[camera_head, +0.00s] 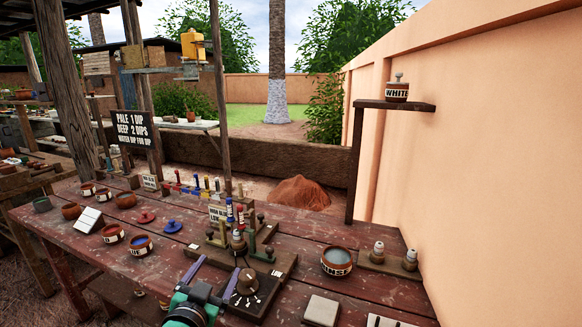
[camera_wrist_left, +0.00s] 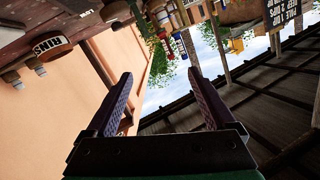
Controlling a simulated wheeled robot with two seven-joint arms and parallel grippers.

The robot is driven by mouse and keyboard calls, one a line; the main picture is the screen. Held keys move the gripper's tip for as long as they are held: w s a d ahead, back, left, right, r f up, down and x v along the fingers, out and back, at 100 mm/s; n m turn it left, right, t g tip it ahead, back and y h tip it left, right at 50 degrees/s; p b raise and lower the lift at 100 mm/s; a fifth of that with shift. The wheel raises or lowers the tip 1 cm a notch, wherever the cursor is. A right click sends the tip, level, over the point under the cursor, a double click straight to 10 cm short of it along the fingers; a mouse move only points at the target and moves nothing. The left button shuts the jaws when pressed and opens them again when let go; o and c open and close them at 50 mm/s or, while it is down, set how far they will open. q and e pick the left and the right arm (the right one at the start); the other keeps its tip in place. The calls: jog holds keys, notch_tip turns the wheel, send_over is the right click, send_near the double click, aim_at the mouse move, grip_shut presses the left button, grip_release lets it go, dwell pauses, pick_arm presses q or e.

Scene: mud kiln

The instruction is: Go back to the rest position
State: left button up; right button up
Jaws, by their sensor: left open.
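My left gripper (camera_head: 220,264) shows at the bottom middle of the head view, over the near part of the red-brown wooden table (camera_head: 85,246). Its two purple fingers stand apart with nothing between them. In the left wrist view the gripper (camera_wrist_left: 160,73) is also open and empty; the picture is tilted, with wall, sky and roof beams beyond the fingers. My right gripper is not in view.
A wooden stand with brushes (camera_head: 238,243) and a dial (camera_head: 248,281) are close to the left gripper. A rinse bowl (camera_head: 337,262) and small stoppered bottles (camera_head: 378,252) stand right. Several bowls and colored lids lie left. A tan wall (camera_head: 490,150) bounds the right side.

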pick_arm(q)
jog(key=s+a+f+n+g+y, duration=0.1)
jog(key=s+a+f+g, duration=0.3)
jog(key=f, duration=0.3)
jog(key=s+a+f+n+g+y, duration=0.1)
jog(key=s+f+n+g, duration=0.15)
jog(key=s+f, duration=0.45)
jog(key=s+a+f+g+h, duration=0.1)
jog(key=s+f+g, duration=0.25)
jog(key=s, duration=0.25)
jog(key=s+a+f+g, duration=0.1)
jog(key=s+f+g, duration=0.25)
jog(key=s, duration=0.25)
notch_tip(320, 180, down, 22)
jog(key=s, duration=0.2)
jog(key=s+a+f+m+g, duration=0.1)
jog(key=s+a+f+g, duration=0.1)
jog(key=s+f, duration=1.3)
jog(key=shift+s+a+f+p, duration=0.2)
jog(key=shift+s+a+p, duration=0.2)
jog(key=shift+s, duration=0.7)
